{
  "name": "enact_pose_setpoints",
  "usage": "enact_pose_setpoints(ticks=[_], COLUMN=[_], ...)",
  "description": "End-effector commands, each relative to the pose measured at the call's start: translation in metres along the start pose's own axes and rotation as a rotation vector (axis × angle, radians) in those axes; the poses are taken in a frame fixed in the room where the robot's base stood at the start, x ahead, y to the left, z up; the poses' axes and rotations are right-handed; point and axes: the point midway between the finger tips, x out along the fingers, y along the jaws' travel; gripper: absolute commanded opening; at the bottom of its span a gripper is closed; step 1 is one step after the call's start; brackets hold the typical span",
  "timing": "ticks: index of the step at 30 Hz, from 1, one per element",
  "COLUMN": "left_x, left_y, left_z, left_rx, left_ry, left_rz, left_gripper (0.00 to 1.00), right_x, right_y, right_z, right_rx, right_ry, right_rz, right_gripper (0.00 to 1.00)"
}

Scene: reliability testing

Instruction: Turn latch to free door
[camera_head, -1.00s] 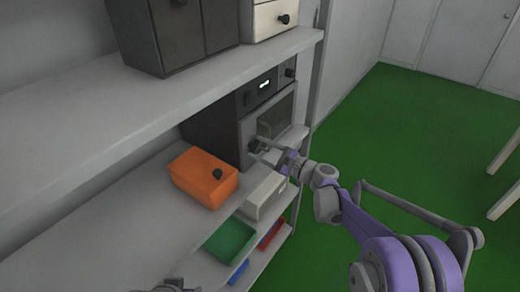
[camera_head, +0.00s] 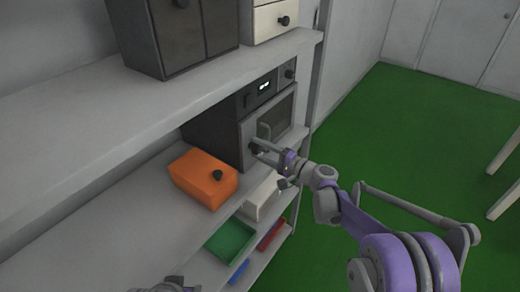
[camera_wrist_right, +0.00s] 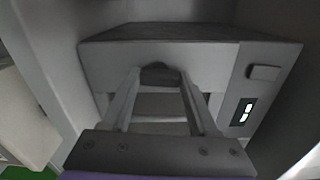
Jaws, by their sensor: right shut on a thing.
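A dark grey oven-like appliance (camera_head: 245,126) stands on the middle shelf, its door (camera_head: 277,117) closed as far as I can see. A small dark latch (camera_head: 253,149) sits on the front near the handle. My right gripper (camera_head: 258,147) reaches it from the right and is shut on it. In the right wrist view, the dark rounded latch (camera_wrist_right: 160,72) shows between the tips of the right gripper (camera_wrist_right: 158,80); its exact angle is hard to tell. A grey part of my left gripper (camera_head: 166,287) shows at the bottom edge, mostly cut off.
A white box (camera_head: 262,197), a green tray (camera_head: 230,241) and red and blue bins sit lower. A dark cabinet (camera_head: 180,38) stands on the upper shelf.

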Motion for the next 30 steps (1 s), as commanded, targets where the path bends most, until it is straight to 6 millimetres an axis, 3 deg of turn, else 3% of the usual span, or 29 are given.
enact_pose_setpoints(ticks=[9,24,25,29,30], left_x=[-0.0017,-0.0018,-0.0018,-0.0017,-0.0017], left_y=[0.0000,0.0000,0.0000,0.0000,0.0000], left_z=[-0.0016,-0.0017,-0.0017,-0.0017,-0.0017], left_rx=[0.000,0.000,0.000,0.000,0.000], left_ry=[0.001,0.001,0.001,0.001,0.001], left_rz=[0.000,0.000,0.000,0.000,0.000], left_gripper=[0.50,0.50,0.50,0.50,0.50], right_x=[0.0000,0.0000,0.0000,0.0000,0.0000], right_y=[-0.0001,0.0001,0.0001,0.0001,0.0001], right_z=[-0.0001,-0.0001,-0.0001,-0.0001,-0.0001], right_rx=[-0.099,-0.115,-0.115,-0.114,-0.114], right_ry=[0.000,0.000,0.000,0.000,0.000], right_rz=[0.000,0.000,0.000,0.000,0.000], right_gripper=[0.04,0.04,0.65,0.89,0.90])
